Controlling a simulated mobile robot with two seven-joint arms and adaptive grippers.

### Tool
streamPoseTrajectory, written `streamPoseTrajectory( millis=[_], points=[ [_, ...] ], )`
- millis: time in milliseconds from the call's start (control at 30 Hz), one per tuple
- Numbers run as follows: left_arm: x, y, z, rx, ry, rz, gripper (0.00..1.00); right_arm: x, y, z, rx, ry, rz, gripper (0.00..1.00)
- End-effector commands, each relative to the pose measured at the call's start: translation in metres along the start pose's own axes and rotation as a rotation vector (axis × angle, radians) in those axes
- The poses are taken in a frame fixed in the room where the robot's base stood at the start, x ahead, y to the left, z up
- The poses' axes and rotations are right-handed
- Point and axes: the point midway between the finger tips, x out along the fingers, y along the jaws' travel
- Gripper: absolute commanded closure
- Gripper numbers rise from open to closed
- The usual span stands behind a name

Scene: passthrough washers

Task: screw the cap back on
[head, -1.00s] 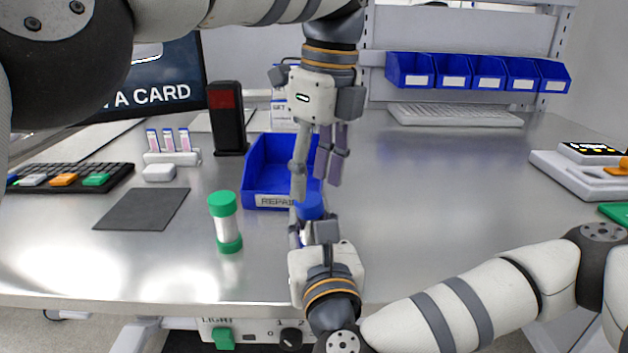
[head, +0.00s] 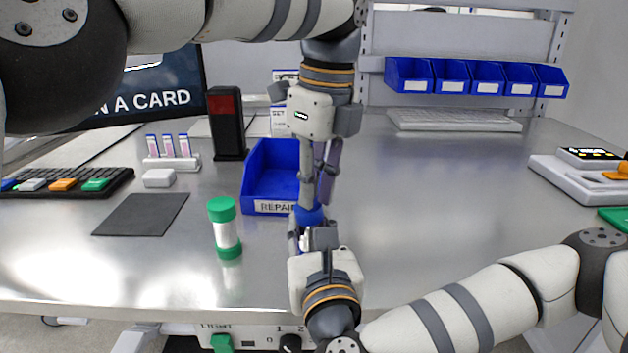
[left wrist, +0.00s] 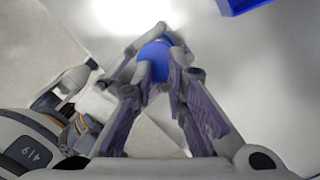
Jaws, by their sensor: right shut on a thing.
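A blue cap (head: 309,217) sits at the top of an object held upright by my right gripper (head: 311,240), low in the middle of the head view. My right gripper is shut on this capped object, whose body is mostly hidden by the fingers. My left gripper (head: 312,200) points down from above, with its fingers around the cap. In the left wrist view, the cap (left wrist: 154,62) shows between the left gripper's spread fingers (left wrist: 156,82). Whether the fingertips touch the cap is unclear.
A blue bin marked REPAIR (head: 268,207) stands just behind the grippers. A white tube with green ends (head: 226,234) stands to their left, near a dark mat (head: 142,214). A dark red-topped post (head: 226,125) stands further back.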

Motion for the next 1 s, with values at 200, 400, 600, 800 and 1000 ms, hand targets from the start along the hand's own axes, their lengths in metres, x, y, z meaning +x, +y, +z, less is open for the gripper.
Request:
streamPoseTrajectory(
  millis=[200, 400, 600, 800, 1000],
  points=[
    [0.003, 0.001, 0.000, 0.000, 0.000, 0.004, 0.87, 0.000, 0.000, 0.001, 0.001, -0.003, -0.001, 1.00],
    [-0.005, 0.000, 0.000, -0.001, -0.001, 0.003, 0.87, 0.000, 0.000, 0.001, 0.001, -0.004, -0.001, 1.00],
    [-0.032, -0.001, 0.000, -0.001, 0.000, 0.001, 0.87, 0.000, 0.000, 0.001, 0.001, -0.003, -0.001, 1.00],
    [-0.037, 0.000, 0.000, 0.000, 0.000, 0.003, 0.87, 0.000, 0.000, 0.001, 0.001, -0.002, 0.000, 1.00],
    [-0.038, 0.000, 0.000, 0.000, 0.000, 0.002, 0.87, 0.000, 0.000, 0.001, 0.001, -0.002, 0.000, 0.51]
  ],
)
